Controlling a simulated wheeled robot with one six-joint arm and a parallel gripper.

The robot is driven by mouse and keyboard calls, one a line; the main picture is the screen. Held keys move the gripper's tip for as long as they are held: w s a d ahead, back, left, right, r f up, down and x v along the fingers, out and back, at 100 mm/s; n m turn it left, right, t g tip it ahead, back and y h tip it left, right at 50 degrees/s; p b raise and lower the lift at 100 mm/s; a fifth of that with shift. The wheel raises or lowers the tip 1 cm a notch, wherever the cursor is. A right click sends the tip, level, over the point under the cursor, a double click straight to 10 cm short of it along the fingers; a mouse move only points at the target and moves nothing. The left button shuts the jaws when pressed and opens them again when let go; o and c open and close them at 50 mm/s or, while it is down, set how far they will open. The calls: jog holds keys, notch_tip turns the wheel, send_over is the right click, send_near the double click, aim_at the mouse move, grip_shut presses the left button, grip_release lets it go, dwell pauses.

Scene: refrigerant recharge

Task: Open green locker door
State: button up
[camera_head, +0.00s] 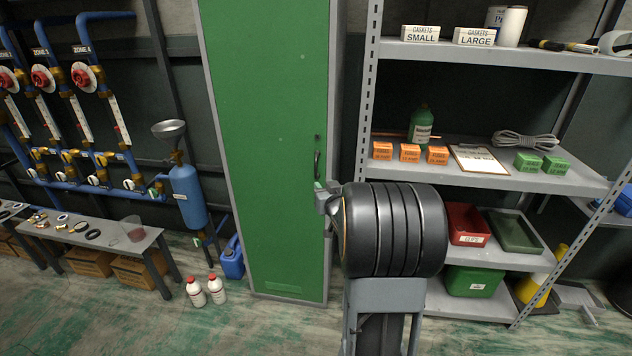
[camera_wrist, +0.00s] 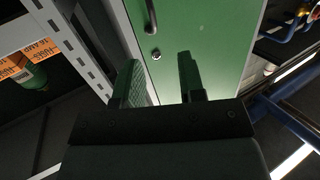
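The green locker door (camera_head: 265,150) stands upright in its grey frame and looks shut. Its dark vertical handle (camera_head: 317,164) is near the right edge, with a small lock just above it. My gripper (camera_head: 322,192) shows just below the handle in the head view, partly hidden by my arm. In the wrist view my gripper (camera_wrist: 162,75) is open and empty, its two fingers apart in front of the green door (camera_wrist: 205,35). The handle (camera_wrist: 150,14) is at the top, beyond the fingertips, and the round lock (camera_wrist: 156,57) shows between them. Neither is between the fingers' grip.
A grey shelf unit (camera_head: 365,120) with boxes and bins stands close on the right. Blue pipes and a blue cylinder (camera_head: 187,195) are on the left, with a low bench (camera_head: 150,240). Two white bottles (camera_head: 206,291) stand on the floor by the locker's left foot.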

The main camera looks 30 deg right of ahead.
aim_at(316, 169)
jog(key=shift+t, duration=0.6)
jog(key=x, duration=0.4)
jog(key=d+f+x, duration=0.1)
jog(key=x, duration=0.9)
jog(key=shift+s+d+f, duration=0.15)
jog(key=shift+d+f, duration=0.05)
jog(key=shift+d, duration=0.1)
grip_shut()
